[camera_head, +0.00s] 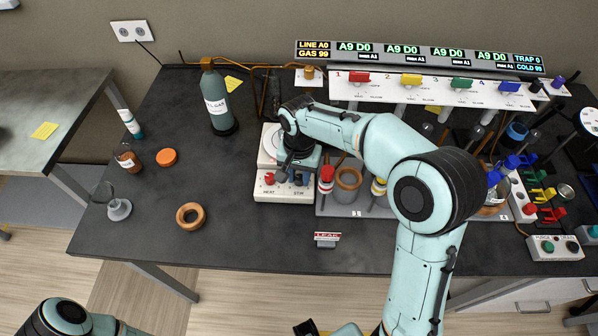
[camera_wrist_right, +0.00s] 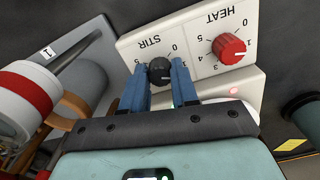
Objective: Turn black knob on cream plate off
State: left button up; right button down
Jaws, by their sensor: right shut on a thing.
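The cream plate (camera_head: 275,190) is a hotplate with a front panel marked HEAT and STIR; its panel also shows in the right wrist view (camera_wrist_right: 200,68). The black knob (camera_wrist_right: 160,70) sits at the STIR dial, with a white mark on its face. My right gripper (camera_head: 291,178) reaches down over the plate. In the right wrist view, its two blue fingers (camera_wrist_right: 163,82) stand either side of the black knob and are shut on it. In the head view the gripper hides most of the knob. My left gripper is out of view.
A red HEAT knob (camera_wrist_right: 229,48) is close beside the fingers, with a lit pink lamp (camera_wrist_right: 232,91) near it. A red-and-white capped tube (camera_head: 326,179) stands right of the plate. A gas bottle (camera_head: 216,97) stands behind left.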

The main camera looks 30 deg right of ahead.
aim_at(300, 178)
jog(key=n, duration=0.4)
jog(key=shift+d+n+p, duration=0.1)
jog(key=shift+n+p, duration=0.2)
jog(key=shift+p, duration=0.1)
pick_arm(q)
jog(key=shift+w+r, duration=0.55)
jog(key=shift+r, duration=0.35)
pick_arm(e)
jog(key=shift+n, duration=1.8)
jog(key=c, duration=0.9)
grip_release()
jog(key=shift+o, duration=0.2)
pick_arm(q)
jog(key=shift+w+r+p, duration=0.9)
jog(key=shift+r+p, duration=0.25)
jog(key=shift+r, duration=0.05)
pick_arm(e)
notch_tip(300, 178, up, 13)
jog(key=shift+r, duration=0.2)
